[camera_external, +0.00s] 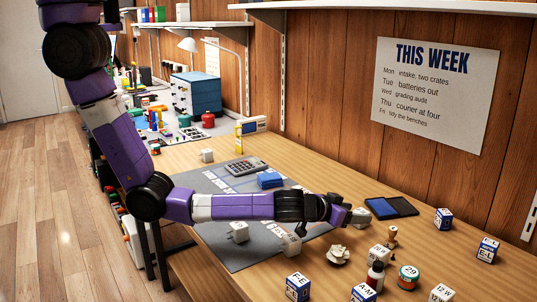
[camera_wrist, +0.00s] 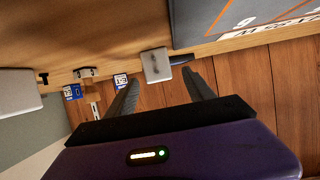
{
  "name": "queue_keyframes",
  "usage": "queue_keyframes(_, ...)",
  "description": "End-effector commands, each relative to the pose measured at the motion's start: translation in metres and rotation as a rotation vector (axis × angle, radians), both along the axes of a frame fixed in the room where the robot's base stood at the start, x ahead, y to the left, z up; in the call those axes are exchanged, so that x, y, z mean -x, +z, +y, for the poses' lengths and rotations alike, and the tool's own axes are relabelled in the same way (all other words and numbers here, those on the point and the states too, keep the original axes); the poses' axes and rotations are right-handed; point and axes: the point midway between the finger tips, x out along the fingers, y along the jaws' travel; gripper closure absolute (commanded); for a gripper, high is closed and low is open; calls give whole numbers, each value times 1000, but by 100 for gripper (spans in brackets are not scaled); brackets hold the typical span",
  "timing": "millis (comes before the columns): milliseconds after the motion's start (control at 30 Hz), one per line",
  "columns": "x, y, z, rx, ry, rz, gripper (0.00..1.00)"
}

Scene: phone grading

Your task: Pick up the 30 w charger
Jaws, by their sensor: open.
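In the wrist view, a pale block with a dark prong (camera_wrist: 155,66) shows between and beyond the fingertips of my open gripper (camera_wrist: 162,78). It appears to be the block beside my gripper. The fingers hold nothing.
A grey mat (camera_external: 247,263) covers the bench middle. A dark blue pad (camera_external: 382,208) lies right of my gripper. The wooden wall (camera_external: 335,110) stands behind.

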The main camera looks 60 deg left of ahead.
Motion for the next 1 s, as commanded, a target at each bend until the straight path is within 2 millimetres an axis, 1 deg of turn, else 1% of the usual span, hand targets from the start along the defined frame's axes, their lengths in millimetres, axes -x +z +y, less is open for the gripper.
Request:
queue_keyframes(33,1,-11,0,-4,-1,3,38)
queue_keyframes(100,-11,-12,-1,-1,0,-2,38)
queue_keyframes(267,-25,-18,-2,-1,0,-1,38)
queue_keyframes(567,-28,-20,-2,-1,-2,0,38)
queue_keyframes(667,-28,-20,-2,-1,-1,0,56)
queue_keyframes(800,-27,-20,-2,-1,-1,0,83)
queue_keyframes(900,-27,-20,-2,-1,-1,0,100)
queue_keyframes(1000,-27,-19,-2,0,-1,-1,100)
